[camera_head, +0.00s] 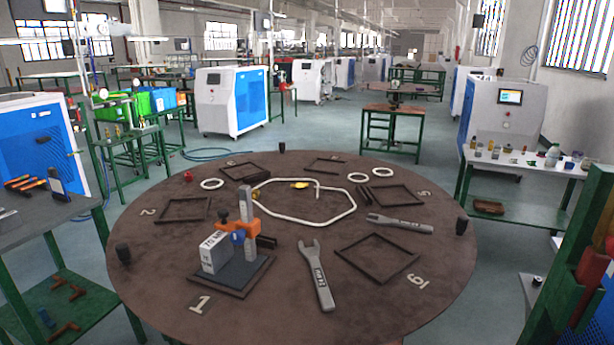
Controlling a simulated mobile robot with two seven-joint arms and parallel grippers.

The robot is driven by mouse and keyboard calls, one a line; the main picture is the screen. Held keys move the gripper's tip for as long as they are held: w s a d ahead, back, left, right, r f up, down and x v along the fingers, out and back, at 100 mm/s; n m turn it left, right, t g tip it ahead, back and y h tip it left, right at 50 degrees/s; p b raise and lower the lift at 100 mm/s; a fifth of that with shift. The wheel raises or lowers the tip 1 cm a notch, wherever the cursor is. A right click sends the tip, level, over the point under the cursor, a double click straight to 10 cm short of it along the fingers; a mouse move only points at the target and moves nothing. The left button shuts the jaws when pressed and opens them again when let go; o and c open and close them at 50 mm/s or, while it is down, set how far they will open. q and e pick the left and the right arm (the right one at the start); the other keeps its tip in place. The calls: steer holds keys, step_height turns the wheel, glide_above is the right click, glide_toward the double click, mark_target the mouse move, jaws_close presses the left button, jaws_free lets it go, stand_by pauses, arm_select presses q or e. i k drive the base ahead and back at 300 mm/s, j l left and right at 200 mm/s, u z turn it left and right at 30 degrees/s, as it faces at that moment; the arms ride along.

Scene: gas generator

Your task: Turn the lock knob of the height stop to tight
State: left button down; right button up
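The height stop stands on a dark base plate (232,282) at the front left of the round brown table. It has a grey upright post (248,212) and an orange arm (263,228) across it. A blue knob (238,238), which looks like the lock knob, sits on the near side of the orange part. How tight it is cannot be told. A pale grey block with printed text (214,254) stands beside the post on the left and hides part of the stop. Neither of my grippers is in view.
Two grey wrenches (318,275) (399,223) lie on the round table (285,320). Empty dark frames (377,257) (184,209), white rings (212,184) and a bent white tube (300,221) lie around them. Dark posts (123,253) stand at the rim. Green-legged benches flank the table.

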mark_target(237, 237)
steer(key=i+l+u, duration=0.15)
steer(key=i+u, duration=0.25)
steer(key=i+l+u, duration=0.15)
steer(key=u, duration=0.3)
steer(key=i+l+u, duration=0.2)
steer(key=l+u, duration=0.2)
